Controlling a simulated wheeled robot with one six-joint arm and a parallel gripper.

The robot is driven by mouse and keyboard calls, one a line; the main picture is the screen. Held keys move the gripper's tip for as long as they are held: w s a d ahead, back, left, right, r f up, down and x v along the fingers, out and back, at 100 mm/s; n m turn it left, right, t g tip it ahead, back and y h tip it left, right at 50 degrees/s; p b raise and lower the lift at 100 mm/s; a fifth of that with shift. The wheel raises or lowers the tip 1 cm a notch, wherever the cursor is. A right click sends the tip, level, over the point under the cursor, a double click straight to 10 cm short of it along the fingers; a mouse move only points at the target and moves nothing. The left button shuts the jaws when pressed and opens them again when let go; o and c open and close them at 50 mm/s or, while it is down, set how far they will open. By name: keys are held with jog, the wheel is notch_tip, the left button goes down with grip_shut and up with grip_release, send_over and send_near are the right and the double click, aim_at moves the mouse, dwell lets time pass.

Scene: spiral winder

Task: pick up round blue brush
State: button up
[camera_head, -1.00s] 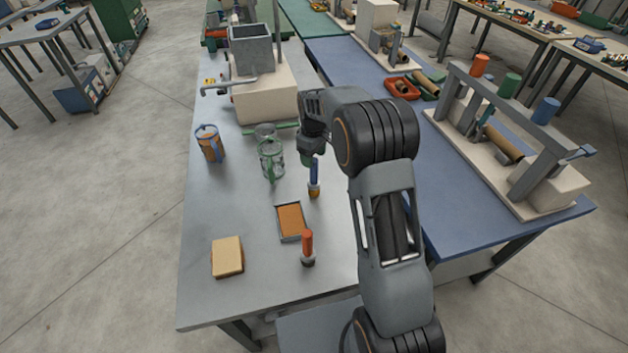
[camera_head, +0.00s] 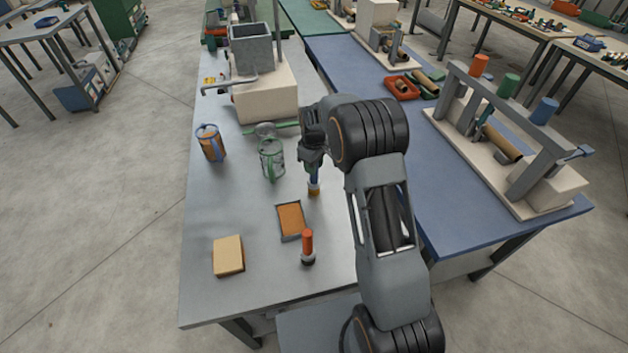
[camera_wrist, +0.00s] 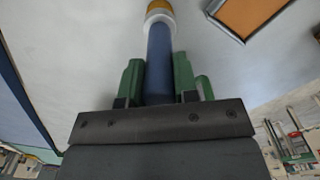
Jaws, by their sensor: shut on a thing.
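The round blue brush (camera_head: 314,187) stands upright on the grey table, with a blue handle and an orange-tan lower end. My gripper (camera_head: 314,166) is above it and shut on its blue handle. In the wrist view the blue handle (camera_wrist: 159,62) lies between the green fingers of my gripper (camera_wrist: 158,80), and the brush's pale collar and tan end point away from the gripper. The upper part of the handle is hidden by the gripper. I cannot tell whether the brush's lower end still touches the table.
An orange pad in a dark tray (camera_head: 291,222) and a red-handled brush (camera_head: 307,246) are close by. A blue table (camera_head: 440,190) with a winder frame is at right.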

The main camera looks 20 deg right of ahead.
jog(key=c, duration=0.3)
jog(key=shift+r, duration=0.15)
jog(key=shift+c, duration=0.2)
